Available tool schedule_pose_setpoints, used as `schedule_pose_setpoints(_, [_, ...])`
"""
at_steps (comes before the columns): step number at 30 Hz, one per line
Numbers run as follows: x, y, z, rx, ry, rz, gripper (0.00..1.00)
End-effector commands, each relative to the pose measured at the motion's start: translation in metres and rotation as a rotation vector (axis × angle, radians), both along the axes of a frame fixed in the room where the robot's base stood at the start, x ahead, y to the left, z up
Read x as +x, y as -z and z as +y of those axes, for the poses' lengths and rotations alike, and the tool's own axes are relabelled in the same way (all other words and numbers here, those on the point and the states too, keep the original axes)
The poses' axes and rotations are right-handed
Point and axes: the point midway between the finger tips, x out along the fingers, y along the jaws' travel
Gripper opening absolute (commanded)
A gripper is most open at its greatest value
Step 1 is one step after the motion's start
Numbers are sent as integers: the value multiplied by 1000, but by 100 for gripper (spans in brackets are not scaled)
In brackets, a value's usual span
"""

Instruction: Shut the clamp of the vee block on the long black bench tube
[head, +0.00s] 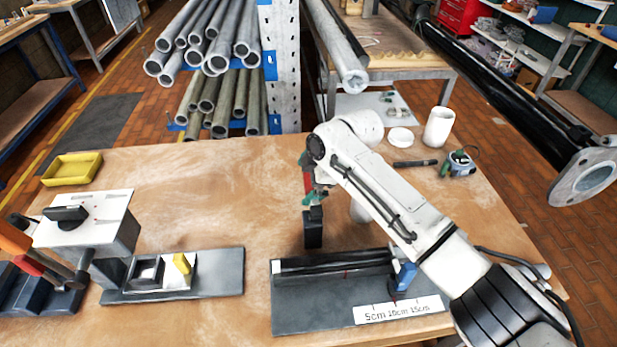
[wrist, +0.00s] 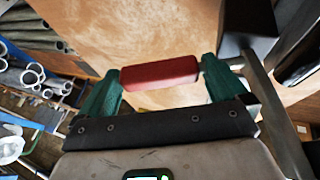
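My gripper (head: 308,181) is above the middle of the bench, its green fingers either side of a red bar (wrist: 160,73). In the wrist view the bar spans the gap and appears to meet both fingers. Just below in the head view stands a black upright block (head: 313,228); I cannot tell whether the bar is joined to it. A black tube (head: 335,263) appears to lie along the back of a dark grey fixture (head: 300,305) with a white scale. A small blue part (head: 404,276) is at its right end, partly beside my arm. Which part is the vee-block clamp is unclear.
A grey plate with a small block and yellow piece (head: 182,263) lies left, beside a machine with an orange handle (head: 14,239). A yellow tray (head: 72,169) is back left. A white cup (head: 438,127) and tape measure (head: 459,162) are back right. The bench's left-centre is clear.

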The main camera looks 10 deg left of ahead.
Motion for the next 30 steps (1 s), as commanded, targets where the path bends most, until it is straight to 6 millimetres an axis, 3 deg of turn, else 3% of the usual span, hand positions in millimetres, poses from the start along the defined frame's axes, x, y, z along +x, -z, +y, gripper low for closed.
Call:
schedule_pose_setpoints(2, [0, 0, 0, 0, 0, 0, 91])
schedule_pose_setpoints(19, [0, 0, 0, 0, 1, 1, 37])
schedule_pose_setpoints(30, [1, -3, -1, 16, 2, -51, 35])
